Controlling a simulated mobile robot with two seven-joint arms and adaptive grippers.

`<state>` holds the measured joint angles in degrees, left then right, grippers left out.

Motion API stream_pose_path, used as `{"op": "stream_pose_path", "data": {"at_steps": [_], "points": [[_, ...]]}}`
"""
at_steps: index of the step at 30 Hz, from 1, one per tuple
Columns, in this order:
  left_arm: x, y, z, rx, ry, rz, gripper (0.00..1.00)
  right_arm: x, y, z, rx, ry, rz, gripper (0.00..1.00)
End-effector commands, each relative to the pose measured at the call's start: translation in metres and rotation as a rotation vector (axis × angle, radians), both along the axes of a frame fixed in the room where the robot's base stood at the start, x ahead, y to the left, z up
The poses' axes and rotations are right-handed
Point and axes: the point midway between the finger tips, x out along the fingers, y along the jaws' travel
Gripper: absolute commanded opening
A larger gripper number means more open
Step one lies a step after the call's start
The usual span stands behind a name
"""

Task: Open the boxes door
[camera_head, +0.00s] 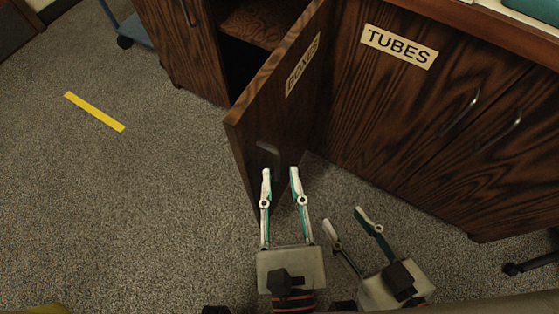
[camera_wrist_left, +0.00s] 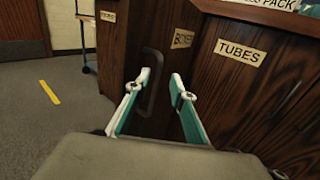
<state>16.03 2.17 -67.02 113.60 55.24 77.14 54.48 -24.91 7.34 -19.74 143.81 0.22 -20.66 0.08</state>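The dark wood door labelled BOXES (camera_head: 290,115) stands swung well out from the cabinet, with the dark compartment (camera_head: 240,62) and a shelf showing behind it. Its curved handle (camera_head: 267,149) is on the door's face near the free edge. My left gripper (camera_head: 281,172) is open just in front of the handle. In the left wrist view, the handle (camera_wrist_left: 152,78) shows between the two open fingertips; I cannot tell whether they touch it. My right gripper (camera_head: 344,216) is open and empty over the floor, right of the left one.
The closed TUBES door (camera_head: 399,48) and another closed door with a handle (camera_head: 499,131) are at the right. A blue cart (camera_head: 130,28) stands at top left. Yellow tape (camera_head: 94,111) marks the carpet, which is clear left of the open door.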

Motion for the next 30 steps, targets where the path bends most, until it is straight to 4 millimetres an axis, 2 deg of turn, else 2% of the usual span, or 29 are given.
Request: {"op": "stream_pose_path", "data": {"at_steps": [3,8,26,30], "points": [[-0.015,-0.001,-0.001,0.000,0.002,0.000,0.24,0.000,0.000,0.000,-0.001,0.000,0.000,0.40],[-0.024,-0.001,0.000,-0.001,0.001,0.001,0.24,0.000,0.000,0.000,-0.001,-0.001,0.000,0.40],[-0.024,-0.001,0.002,0.007,-0.004,0.001,0.24,0.000,0.000,0.000,-0.001,0.000,0.000,0.40],[-0.019,0.009,0.019,0.138,-0.061,-0.002,0.24,0.000,0.000,0.000,-0.001,0.000,0.000,0.40]]}}
